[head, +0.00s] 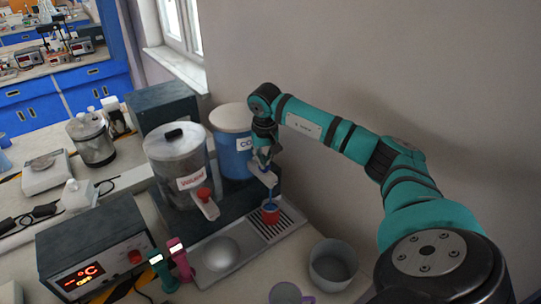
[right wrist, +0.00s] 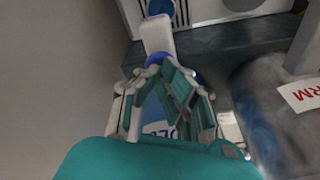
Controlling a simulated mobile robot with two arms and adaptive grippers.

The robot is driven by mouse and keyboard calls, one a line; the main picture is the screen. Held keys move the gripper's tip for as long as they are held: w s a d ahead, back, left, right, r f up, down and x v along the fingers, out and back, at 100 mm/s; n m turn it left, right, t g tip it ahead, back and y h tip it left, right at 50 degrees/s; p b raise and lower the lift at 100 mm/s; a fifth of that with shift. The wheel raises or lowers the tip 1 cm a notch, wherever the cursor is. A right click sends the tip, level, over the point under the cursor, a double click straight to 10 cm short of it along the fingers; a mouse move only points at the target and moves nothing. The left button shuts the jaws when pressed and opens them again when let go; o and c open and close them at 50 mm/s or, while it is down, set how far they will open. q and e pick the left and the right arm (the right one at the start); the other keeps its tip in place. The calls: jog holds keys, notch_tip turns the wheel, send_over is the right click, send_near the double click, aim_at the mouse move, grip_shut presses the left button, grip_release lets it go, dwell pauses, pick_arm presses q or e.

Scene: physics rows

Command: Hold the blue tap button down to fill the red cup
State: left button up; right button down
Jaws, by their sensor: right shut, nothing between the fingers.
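The red cup (head: 270,214) stands upright on the slotted drip tray (head: 287,222), under the white tap (head: 266,177) of the blue dispenser (head: 236,155). A thin blue stream (head: 270,197) shows between the tap's end and the cup. The cup's fill level is too small to tell. My right gripper (head: 262,158) is shut and empty, pointing down at the tap. In the right wrist view its fingers (right wrist: 180,85) are at the blue button (right wrist: 181,73), which they partly cover. In the head view the gripper hides the button. My left gripper is not in view.
A steel dispenser (head: 175,167) with a red tap button (head: 203,193) stands left of the blue one. A wall is close behind.

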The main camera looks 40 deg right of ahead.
jog(key=p+v, duration=0.2)
jog(key=v, duration=0.1)
jog(key=w+p+v, duration=0.1)
jog(key=v, duration=0.1)
jog(key=shift+d+r+p, duration=0.1)
jog(key=shift+d+p, duration=0.25)
dwell(0.7)
